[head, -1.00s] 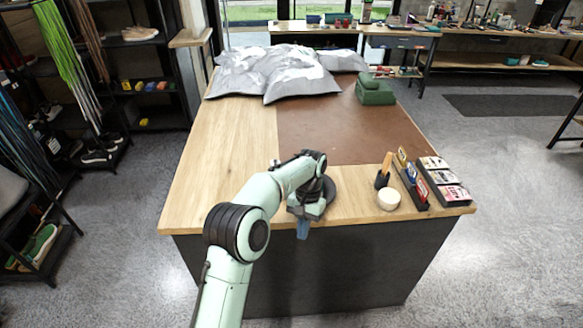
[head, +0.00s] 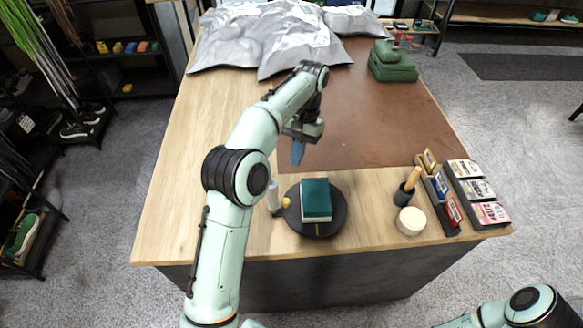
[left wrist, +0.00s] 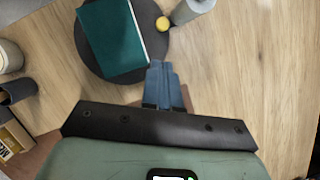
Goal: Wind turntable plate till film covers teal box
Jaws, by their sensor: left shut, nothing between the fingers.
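The teal box (head: 316,195), with a white lower side, sits on the dark round turntable plate (head: 337,222) near the table's front edge. Its teal top looks bare. A pale upright roll (head: 273,198), perhaps the film, stands left of the plate. A yellow knob (head: 286,202) is at the plate's left rim. My left gripper (head: 298,153) is shut and empty, beyond the plate on its far side. In the left wrist view its blue fingertips (left wrist: 159,68) appear beside the teal box (left wrist: 112,38), near the plate's rim. My right gripper is out of view.
Right of the plate are a white round tub (head: 410,221), a dark holder with a wooden-handled tool (head: 405,192) and racks of small boxes (head: 478,190). The table's left side is clear.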

